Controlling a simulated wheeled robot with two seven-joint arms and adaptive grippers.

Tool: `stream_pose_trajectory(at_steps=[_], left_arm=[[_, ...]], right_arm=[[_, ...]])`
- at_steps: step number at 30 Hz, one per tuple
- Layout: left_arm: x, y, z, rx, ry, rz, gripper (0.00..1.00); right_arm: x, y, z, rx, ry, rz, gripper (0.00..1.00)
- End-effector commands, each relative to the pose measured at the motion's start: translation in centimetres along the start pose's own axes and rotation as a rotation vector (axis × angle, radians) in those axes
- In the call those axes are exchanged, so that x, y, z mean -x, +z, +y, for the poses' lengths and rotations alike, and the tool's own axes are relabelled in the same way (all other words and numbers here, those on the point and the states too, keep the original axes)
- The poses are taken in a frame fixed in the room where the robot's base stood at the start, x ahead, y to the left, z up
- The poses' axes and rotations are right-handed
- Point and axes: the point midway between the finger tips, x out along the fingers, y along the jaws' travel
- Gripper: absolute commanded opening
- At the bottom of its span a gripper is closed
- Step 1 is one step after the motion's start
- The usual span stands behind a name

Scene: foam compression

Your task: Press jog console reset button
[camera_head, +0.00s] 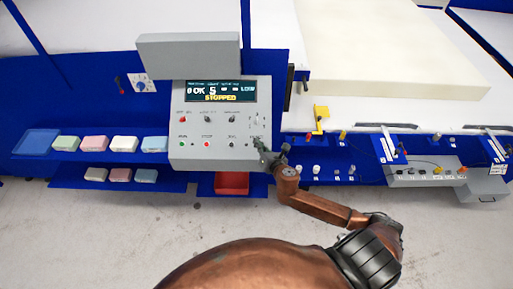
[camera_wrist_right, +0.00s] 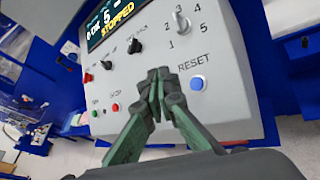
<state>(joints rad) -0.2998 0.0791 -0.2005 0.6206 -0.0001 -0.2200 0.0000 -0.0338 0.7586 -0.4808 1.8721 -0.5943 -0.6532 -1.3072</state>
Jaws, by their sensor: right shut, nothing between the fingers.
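The grey jog console (camera_head: 220,125) stands on the blue bench, with its display (camera_head: 221,92) reading STOPPED. The blue round reset button (camera_wrist_right: 197,83) is on the console's face under the word RESET in the right wrist view. In the head view my gripper hides or crowds that corner, and I cannot make the button out. My right gripper (camera_head: 263,156) is at the console's lower right corner, shut and empty. In the right wrist view its fingertips (camera_wrist_right: 158,76) appear left of the button, not over it. Whether they touch the panel is unclear. My left gripper is not in view.
A selector knob (camera_wrist_right: 180,22) marked with numbers sits above the reset button. Green and red buttons (camera_wrist_right: 116,107) lie to the left. Coloured foam blocks (camera_head: 95,144) rest left of the console. A red bin (camera_head: 231,184) is below. A large cream foam slab (camera_head: 390,50) lies right.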

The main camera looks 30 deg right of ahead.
Motion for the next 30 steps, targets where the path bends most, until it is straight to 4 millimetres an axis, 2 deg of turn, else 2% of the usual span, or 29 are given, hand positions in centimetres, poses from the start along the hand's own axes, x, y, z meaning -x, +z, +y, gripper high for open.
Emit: stream_pose_trajectory(at_steps=[1, 8, 16, 30], left_arm=[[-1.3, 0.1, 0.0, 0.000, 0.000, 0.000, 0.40], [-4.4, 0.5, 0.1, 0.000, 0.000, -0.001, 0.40], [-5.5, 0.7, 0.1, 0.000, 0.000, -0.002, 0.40], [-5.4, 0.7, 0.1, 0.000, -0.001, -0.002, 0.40]], right_arm=[[-0.7, -0.8, -0.6, 0.000, 0.000, -0.001, 0.00], [-2.7, -2.4, -2.1, 0.000, -0.001, 0.000, 0.00], [-4.3, -3.2, -3.2, 0.000, -0.001, 0.000, 0.00], [-4.3, -3.1, -3.2, 0.000, -0.001, 0.000, 0.00]])
